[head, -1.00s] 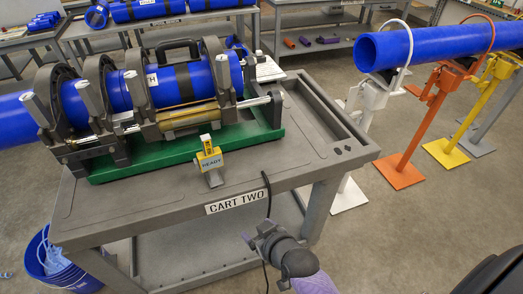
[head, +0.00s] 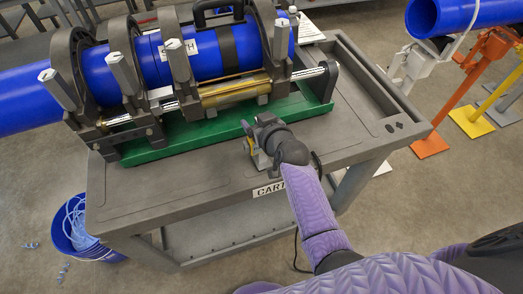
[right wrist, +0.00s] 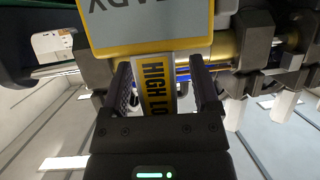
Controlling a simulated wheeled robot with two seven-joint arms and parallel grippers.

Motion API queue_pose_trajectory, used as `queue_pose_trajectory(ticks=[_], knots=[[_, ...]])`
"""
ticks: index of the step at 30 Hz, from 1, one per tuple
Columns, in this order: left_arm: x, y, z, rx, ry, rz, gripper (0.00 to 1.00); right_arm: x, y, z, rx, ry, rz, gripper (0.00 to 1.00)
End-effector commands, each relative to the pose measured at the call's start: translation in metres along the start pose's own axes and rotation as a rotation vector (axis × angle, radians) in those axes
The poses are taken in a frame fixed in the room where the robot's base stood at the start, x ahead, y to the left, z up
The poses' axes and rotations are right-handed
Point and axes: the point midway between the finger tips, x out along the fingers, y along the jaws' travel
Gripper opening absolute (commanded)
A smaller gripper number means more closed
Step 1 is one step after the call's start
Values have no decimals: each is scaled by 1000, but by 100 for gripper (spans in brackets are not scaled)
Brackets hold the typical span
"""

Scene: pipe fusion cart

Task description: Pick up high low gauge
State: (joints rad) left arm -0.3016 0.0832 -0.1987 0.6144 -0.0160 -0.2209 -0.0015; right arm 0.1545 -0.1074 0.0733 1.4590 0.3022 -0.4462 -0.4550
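The high low gauge (right wrist: 157,88) shows in the right wrist view as a strip lettered "HIGH LO", below a yellow-edged plate (right wrist: 150,20) reading "READY" upside down. In the head view only a small yellow part of the gauge (head: 250,143) shows at the cart's front; my right gripper (head: 262,130) hides the remainder. My right gripper (right wrist: 165,85) is open, with one finger on each side of the gauge strip. Gaps show beside the strip, so the fingers do not appear closed on it. My left gripper is not in view.
The cart (head: 180,185) carries a green base (head: 190,140) with a fusion machine clamping a blue pipe (head: 210,60), just behind the gauge. A blue bucket (head: 78,230) stands on the floor at left. Pipe stands (head: 468,100) are at right. The cart top is clear left of the gauge.

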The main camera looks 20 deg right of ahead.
Motion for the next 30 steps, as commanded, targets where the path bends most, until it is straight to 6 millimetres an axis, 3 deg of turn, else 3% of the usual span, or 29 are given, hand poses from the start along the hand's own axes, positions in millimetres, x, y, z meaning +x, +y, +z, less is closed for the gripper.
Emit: queue_pose_trajectory(ticks=[1,9,11,30], knots=[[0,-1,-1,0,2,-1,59,0,0,0,0,0,0,67],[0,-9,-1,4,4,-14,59,0,0,0,0,0,0,10],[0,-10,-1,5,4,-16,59,0,0,0,0,0,0,0],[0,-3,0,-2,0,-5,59,0,0,0,0,0,1,0]])
